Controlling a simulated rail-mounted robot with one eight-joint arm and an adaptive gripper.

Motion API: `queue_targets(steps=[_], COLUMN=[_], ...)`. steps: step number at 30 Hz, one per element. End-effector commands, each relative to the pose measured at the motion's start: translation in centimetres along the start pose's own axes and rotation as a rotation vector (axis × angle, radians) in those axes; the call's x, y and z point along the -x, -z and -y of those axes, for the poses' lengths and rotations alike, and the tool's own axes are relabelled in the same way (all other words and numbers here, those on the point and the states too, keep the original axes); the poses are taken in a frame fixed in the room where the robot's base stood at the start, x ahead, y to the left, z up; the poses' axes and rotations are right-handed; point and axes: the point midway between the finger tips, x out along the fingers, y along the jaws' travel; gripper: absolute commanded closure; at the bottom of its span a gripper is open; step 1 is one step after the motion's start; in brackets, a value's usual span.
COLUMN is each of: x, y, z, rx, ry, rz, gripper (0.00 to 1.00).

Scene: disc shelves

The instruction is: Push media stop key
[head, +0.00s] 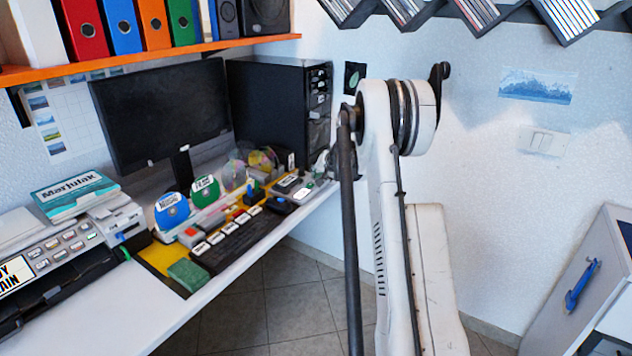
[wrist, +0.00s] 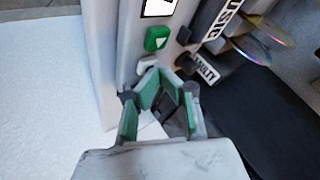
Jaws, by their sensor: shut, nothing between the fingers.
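My gripper (wrist: 156,76) is shut and empty in the wrist view, its green-lined fingers meeting at the tips. A small white key (wrist: 147,64) lies right at the fingertips and is partly hidden by them. I cannot tell whether they touch, and no mark on it is readable. A green key (wrist: 157,38) with a white triangle sits just beyond it on the same pale strip. I cannot tell for sure which key is media stop. In the head view my arm hides most of the gripper, near the right end of the desk.
The head view shows a monitor (head: 160,112), a black computer tower (head: 275,110) and a keyboard (head: 238,240) on the desk. Floor (head: 290,300) is open in front.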

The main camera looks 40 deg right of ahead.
Motion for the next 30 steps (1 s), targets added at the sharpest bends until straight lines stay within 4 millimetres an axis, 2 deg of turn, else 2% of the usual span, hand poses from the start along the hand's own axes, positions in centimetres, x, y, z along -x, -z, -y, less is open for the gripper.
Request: queue_targets(steps=[19,30], x=[-0.2,0.9], y=[-0.2,0.6], z=[-0.1,0.7], rx=[0.0,0.0], ry=[0.0,0.0], rz=[0.0,0.0], gripper=[1.0,1.0])
